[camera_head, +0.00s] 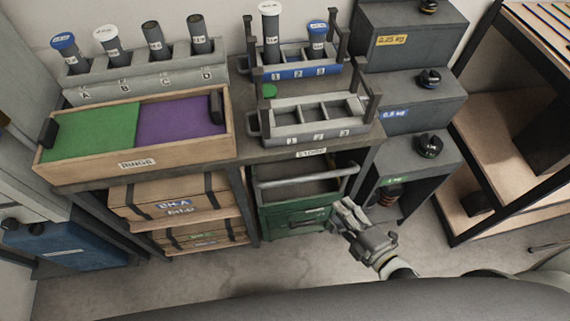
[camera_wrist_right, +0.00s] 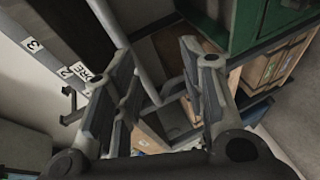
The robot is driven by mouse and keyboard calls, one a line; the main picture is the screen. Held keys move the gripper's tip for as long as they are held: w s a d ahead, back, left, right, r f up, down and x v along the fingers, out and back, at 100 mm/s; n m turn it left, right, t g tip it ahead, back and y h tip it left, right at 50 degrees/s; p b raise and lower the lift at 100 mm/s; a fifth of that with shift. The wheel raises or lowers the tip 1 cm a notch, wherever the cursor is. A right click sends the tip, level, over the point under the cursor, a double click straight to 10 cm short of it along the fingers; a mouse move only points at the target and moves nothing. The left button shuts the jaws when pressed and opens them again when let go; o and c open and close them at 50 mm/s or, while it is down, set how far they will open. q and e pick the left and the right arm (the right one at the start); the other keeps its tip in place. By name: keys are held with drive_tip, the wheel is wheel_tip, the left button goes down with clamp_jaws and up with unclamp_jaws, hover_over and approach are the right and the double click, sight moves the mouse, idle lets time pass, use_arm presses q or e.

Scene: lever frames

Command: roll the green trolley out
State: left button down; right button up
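The green trolley (camera_head: 292,220) stands under the bench, with a grey handle bar (camera_head: 305,179) across its top front. Its green body also shows at the top right of the right wrist view (camera_wrist_right: 240,28). My right gripper (camera_head: 343,213) is beside the trolley's right front, below and right of the handle's right end in the head view. In the right wrist view its fingers (camera_wrist_right: 160,80) are apart, and a grey bar (camera_wrist_right: 149,72) shows in the gap, seemingly beyond the fingertips. I cannot tell whether they touch it. My left gripper is not in view.
Wooden crates (camera_head: 170,198) sit on shelves left of the trolley, with a blue box (camera_head: 75,247) further left. Grey stepped weight stands (camera_head: 420,155) and a wooden rack (camera_head: 510,140) are on the right. The floor (camera_head: 200,280) before the trolley looks clear.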

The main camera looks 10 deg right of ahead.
sight(311, 176)
drive_tip(key=w+a, duration=0.2)
drive_tip(key=w, duration=0.1)
drive_tip(key=w+a+r+n+y, duration=0.1)
drive_tip(key=w+a, duration=0.1)
drive_tip(key=w, duration=0.2)
drive_tip(key=w+a+r+n, duration=0.1)
drive_tip(key=w+a, duration=0.2)
drive_tip(key=shift+w+p, duration=0.3)
drive_tip(key=shift+w, duration=0.1)
clamp_jaws()
